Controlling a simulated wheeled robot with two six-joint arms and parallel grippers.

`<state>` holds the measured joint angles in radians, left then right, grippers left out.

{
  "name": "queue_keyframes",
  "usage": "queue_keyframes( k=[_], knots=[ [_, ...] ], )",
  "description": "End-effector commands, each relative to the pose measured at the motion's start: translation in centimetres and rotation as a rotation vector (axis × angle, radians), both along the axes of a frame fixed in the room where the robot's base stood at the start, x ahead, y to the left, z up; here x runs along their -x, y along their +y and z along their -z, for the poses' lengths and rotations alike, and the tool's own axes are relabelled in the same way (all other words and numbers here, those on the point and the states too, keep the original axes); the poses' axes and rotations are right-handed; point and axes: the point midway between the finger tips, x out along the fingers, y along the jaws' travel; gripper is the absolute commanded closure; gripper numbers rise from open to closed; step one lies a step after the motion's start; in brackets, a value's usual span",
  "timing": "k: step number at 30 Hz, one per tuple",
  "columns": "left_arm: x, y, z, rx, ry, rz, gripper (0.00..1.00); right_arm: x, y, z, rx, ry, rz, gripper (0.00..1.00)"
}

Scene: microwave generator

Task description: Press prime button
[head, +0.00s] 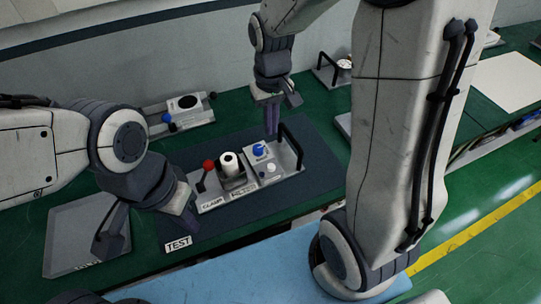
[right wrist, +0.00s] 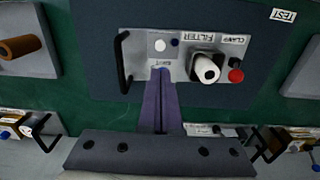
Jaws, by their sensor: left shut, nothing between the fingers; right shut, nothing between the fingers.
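A grey test unit with a black handle (head: 291,148) stands on a dark mat. It carries a blue knob (head: 259,150), a white round button (head: 270,168), a white cylinder (head: 230,164) and a red knob (head: 208,164). No prime label is readable; one small label is partly hidden by my fingers in the right wrist view. My right gripper (head: 271,121) is shut and empty, pointing down behind the blue knob. In the right wrist view its fingertips (right wrist: 160,72) lie near the unit's edge by the white button (right wrist: 160,45); contact cannot be told. My left gripper (head: 187,212) is shut and empty, left of the unit.
A TEST label (head: 178,243) lies on the mat's front left. A grey panel (head: 82,236) lies at the left. Another module (head: 184,112) stands behind, and one with a black handle (head: 334,68) stands further back. Green table shows between them.

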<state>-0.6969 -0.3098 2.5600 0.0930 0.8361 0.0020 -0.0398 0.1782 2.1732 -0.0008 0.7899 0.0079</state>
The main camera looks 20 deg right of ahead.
Motion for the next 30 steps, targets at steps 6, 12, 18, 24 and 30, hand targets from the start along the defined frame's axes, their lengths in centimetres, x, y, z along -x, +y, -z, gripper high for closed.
queue_keyframes(
  k=[6,12,18,24,30],
  knots=[
    [0.0,0.0,-0.1,0.000,0.000,0.000,1.00,0.1,0.0,0.4,0.000,0.002,-0.001,1.00],
    [0.0,0.0,-0.5,0.000,0.000,0.000,1.00,0.2,0.1,3.2,0.000,0.008,-0.001,1.00],
    [0.0,0.0,-1.1,0.000,0.000,0.000,1.00,0.3,0.1,7.6,0.000,0.010,-0.002,1.00],
    [0.0,0.0,-1.8,0.000,0.000,-0.001,1.00,0.2,0.1,11.2,-0.001,0.007,-0.002,1.00],
    [0.0,0.0,-2.2,0.000,0.000,-0.001,1.00,0.1,0.1,13.3,-0.001,0.003,-0.002,1.00]
  ],
)
